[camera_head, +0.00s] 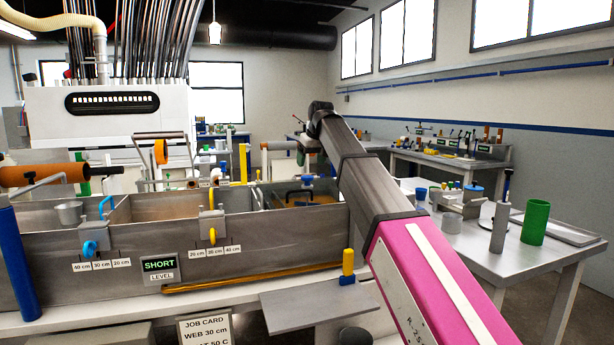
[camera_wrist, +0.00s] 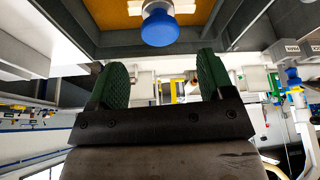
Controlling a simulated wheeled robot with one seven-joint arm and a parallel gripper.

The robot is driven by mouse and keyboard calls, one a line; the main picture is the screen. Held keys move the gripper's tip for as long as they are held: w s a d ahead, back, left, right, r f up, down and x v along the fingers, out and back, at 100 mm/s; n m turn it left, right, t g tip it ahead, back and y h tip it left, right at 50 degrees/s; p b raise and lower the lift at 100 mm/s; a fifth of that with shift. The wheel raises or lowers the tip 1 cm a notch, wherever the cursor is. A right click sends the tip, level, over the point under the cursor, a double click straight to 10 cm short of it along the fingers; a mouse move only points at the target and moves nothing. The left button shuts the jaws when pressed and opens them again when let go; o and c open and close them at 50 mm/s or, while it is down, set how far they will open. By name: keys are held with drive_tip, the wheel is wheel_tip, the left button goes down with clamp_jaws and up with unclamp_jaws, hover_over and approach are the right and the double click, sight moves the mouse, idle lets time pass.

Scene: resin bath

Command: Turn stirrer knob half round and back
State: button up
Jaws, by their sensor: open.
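A round blue knob (camera_wrist: 160,28) on a pale fitting shows at the top of the wrist view, with an amber surface behind it. I take it to be the stirrer knob. My gripper (camera_wrist: 161,72) is open and empty, with its two green pads apart. The knob lies beyond the fingertips, roughly in line with the gap between them, and is not gripped. In the head view the arm reaches past the right end of the grey resin bath (camera_head: 130,268). The gripper is mostly hidden there behind the arm's dark end.
The bath front carries blue (camera_head: 90,248) and yellow (camera_head: 212,236) handles and a SHORT level display (camera_head: 160,265). A yellow-topped post (camera_head: 347,266) stands before it. A side table (camera_head: 575,262) at right holds a green cup (camera_head: 535,222) and other items. Floor shows beside the table.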

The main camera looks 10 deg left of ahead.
sight(307, 176)
drive_tip(key=shift+x, duration=3.2)
drive_tip(key=c, duration=0.9)
